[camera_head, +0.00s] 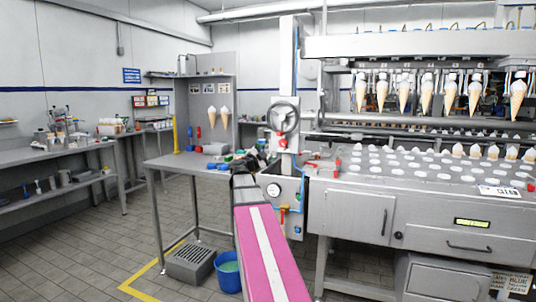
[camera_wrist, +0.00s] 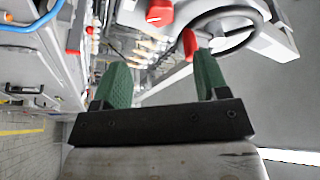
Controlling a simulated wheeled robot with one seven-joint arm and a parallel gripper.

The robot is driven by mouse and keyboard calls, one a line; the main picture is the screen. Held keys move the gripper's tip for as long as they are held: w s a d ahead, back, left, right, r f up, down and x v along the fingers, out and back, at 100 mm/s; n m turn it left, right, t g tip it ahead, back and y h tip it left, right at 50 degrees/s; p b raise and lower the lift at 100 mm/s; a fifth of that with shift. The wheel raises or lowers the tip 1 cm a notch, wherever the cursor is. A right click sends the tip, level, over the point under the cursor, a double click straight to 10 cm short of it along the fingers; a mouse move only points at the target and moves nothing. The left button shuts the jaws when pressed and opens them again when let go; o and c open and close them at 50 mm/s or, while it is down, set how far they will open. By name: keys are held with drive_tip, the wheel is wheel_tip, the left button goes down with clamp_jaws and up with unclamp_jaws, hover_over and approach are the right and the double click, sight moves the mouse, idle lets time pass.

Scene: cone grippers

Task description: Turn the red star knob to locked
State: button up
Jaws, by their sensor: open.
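A red knob (camera_wrist: 159,12) shows at the top edge of the wrist view, partly cut off, beside the handwheel; its lobes and any locked marking cannot be made out. In the head view a red knob (camera_head: 283,142) sits on the column just below the handwheel (camera_head: 283,118). My gripper (camera_wrist: 158,68) is open, with two green fingers spread and nothing between them. The knob lies beyond the fingertips, apart from them.
The handwheel rim (camera_wrist: 225,25) and its red handle (camera_wrist: 190,43) are close to the right finger. A pressure gauge (camera_head: 273,190) is below. A steel table (camera_head: 185,162) stands left and the cone machine (camera_head: 350,210) right. A blue bucket (camera_head: 229,275) is on the floor.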

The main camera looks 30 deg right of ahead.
sight(282, 143)
drive_tip(key=w+d+n+t, duration=0.1)
drive_tip(key=d+n+t, duration=0.1)
drive_tip(key=n, duration=0.3)
drive_tip(key=w+d+r+n+t+y, duration=0.1)
drive_tip(key=d+n+t, duration=0.1)
drive_tip(key=d+n, duration=0.2)
drive_tip(key=w+d+r+n+t, duration=0.1)
drive_tip(key=w+d+n+t, duration=0.1)
drive_tip(key=d+n, duration=0.2)
drive_tip(key=shift+r+n+t+y, duration=0.3)
drive_tip(key=shift+n+y, duration=0.1)
drive_tip(key=shift+n, duration=0.5)
drive_tip(key=shift+s, duration=0.1)
drive_tip(key=shift+f, duration=0.1)
drive_tip(key=c, duration=0.9)
